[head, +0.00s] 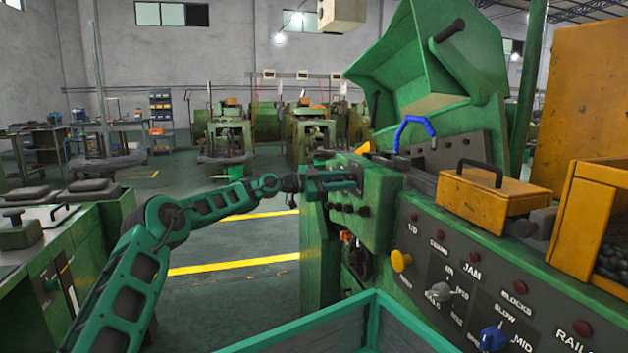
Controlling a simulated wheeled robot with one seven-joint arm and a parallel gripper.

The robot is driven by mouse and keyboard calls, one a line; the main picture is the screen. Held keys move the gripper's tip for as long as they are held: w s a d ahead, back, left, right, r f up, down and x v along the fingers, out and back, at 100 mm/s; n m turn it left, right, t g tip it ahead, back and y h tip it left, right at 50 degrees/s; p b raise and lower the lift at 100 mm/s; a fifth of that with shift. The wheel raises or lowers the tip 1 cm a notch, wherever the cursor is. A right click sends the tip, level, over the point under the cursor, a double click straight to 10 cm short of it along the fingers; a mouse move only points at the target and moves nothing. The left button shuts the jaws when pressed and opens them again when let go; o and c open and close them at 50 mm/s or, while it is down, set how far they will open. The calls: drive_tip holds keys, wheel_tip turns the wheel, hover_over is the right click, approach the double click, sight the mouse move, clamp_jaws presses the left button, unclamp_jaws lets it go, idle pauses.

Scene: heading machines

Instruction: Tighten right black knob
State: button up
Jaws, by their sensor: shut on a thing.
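My gripper (354,180) is at the end of my green arm, at the green front face of the heading machine (378,192). Its jaws are closed at the upper part of this face, on what looks like a black knob. The knob is hidden by the jaws, and I cannot tell how far it is turned. A few small dark knobs show below the gripper on the same face, including one at the right (364,211).
A control panel (470,285) with a yellow button (401,261) and a blue switch (493,338) lies at right. A yellow box (485,203) sits on the machine. A green-rimmed tray (372,318) is in front. Open floor with yellow lines (235,265) lies left.

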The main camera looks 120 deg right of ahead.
drive_tip(key=shift+a+r+m, duration=0.1)
drive_tip(key=shift+a+m, duration=0.1)
drive_tip(key=shift+m, duration=0.1)
drive_tip(key=o, duration=1.1)
drive_tip(key=shift+c, duration=0.2)
drive_tip(key=shift+w+d, duration=0.1)
drive_tip(key=shift+w+d, duration=0.1)
drive_tip(key=shift+w, duration=0.1)
drive_tip(key=v, duration=1)
drive_tip(key=shift+w, duration=0.15)
